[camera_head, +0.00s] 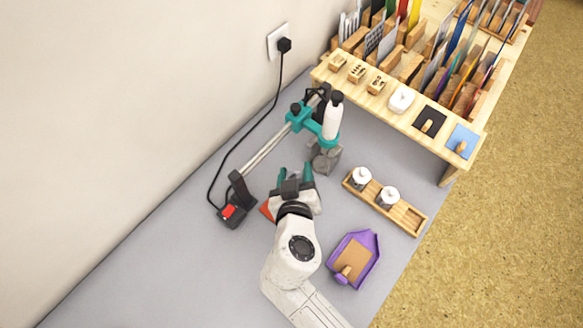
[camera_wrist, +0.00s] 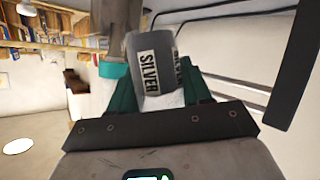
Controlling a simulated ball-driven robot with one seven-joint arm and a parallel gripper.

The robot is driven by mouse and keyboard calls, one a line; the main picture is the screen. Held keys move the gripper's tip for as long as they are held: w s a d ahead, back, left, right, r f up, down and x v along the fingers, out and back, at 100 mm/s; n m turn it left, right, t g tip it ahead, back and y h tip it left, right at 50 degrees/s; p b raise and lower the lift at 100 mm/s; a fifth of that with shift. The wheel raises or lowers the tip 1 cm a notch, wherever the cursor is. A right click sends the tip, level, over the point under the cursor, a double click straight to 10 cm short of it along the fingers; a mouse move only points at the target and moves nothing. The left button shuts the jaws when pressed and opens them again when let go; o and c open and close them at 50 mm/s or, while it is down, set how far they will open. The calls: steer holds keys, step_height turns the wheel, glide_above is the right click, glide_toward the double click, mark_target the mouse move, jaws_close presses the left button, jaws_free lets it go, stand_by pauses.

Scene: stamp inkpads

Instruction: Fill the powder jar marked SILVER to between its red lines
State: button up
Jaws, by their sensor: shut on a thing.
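My gripper (camera_head: 296,172) is in the middle of the grey table in the head view, its teal fingers close to the foot of the teal heat-tool stand (camera_head: 308,124). In the wrist view my gripper (camera_wrist: 158,92) is shut on the SILVER jar (camera_wrist: 136,46), a dark grey jar with pale SILVER labels. A whitish part shows at its end near the palm. In the head view the jar is hard to make out behind my gripper. Its fill level and red lines cannot be seen. A purple tray (camera_head: 335,243) with a brown, wood-handled block in it lies to the right.
A wooden rack (camera_head: 413,222) holds two white-topped jars (camera_head: 361,177) and has a bare right end. A wooden shelf (camera_head: 448,152) with stamps and cards stands behind. A red switch box (camera_head: 229,212) with a black cable (camera_head: 247,131) is left. An orange-red item (camera_head: 266,209) is partly hidden.

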steer(key=shift+d+n+h, duration=0.25)
steer(key=shift+n+h, duration=0.15)
steer(key=shift+n, duration=0.1)
steer(key=shift+d+f+n+t+h, duration=0.2)
steer(key=shift+f+n+h, duration=0.1)
steer(key=shift+f+n, duration=0.2)
steer(key=shift+d+f+n+t+h, duration=0.2)
steer(key=shift+f+n+h, duration=0.15)
steer(key=shift+n, duration=0.15)
steer(key=shift+s+d, duration=0.1)
steer(key=shift+d+f+n+h+b, duration=0.1)
steer(key=shift+n+h+b, duration=0.2)
steer(key=shift+b, duration=0.4)
steer(key=shift+a+r+m+y+b, duration=0.3)
steer(key=shift+a+m+y+b, duration=0.15)
steer(key=shift+m+y, duration=0.55)
